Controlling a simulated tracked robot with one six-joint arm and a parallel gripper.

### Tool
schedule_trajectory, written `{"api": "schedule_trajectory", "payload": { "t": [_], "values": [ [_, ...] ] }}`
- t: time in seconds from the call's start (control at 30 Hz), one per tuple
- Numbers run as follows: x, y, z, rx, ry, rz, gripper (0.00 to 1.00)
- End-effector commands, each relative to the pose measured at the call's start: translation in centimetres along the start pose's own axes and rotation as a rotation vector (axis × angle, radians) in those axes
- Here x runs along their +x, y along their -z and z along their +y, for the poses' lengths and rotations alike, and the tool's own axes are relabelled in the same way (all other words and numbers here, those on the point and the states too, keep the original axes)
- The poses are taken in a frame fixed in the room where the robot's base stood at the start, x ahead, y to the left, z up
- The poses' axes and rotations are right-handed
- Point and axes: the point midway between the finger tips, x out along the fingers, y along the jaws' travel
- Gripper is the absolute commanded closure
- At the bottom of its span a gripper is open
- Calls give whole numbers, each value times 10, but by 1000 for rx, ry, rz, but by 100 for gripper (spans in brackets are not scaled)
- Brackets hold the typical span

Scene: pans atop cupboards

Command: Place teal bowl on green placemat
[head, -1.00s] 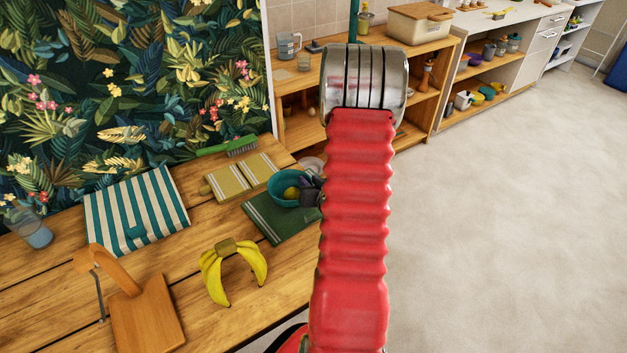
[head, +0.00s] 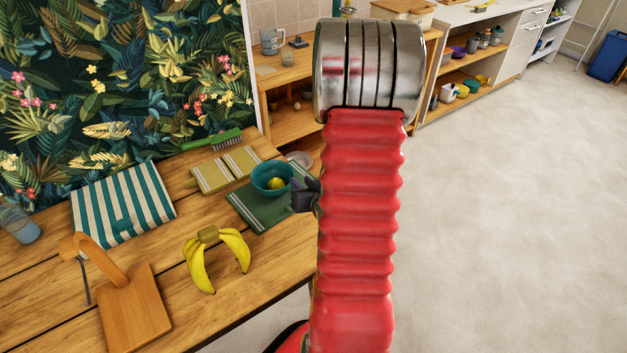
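The teal bowl (head: 259,185) sits upright on the green placemat (head: 250,211), toward its far part, near the table's right end. My gripper (head: 294,192) is a dark shape just right of the bowl, over the placemat's right side. Its fingers look spread, with nothing seen between them. My red arm hides the rest of the wrist.
Bananas (head: 232,243), a wooden board (head: 135,315), a striped cloth (head: 125,205), yellow striped cloths (head: 225,170) and a green brush (head: 212,140) lie on the wooden table (head: 215,315). Open floor (head: 500,230) lies to the right. Shelves (head: 285,125) stand behind.

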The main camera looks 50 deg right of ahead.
Motion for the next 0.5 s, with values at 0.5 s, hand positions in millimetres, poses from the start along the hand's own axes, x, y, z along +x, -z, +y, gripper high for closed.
{"api": "schedule_trajectory", "payload": {
  "t": [0.5],
  "values": [
    [-6, 2, 10, 9, -19, 5, 74]
  ]
}}
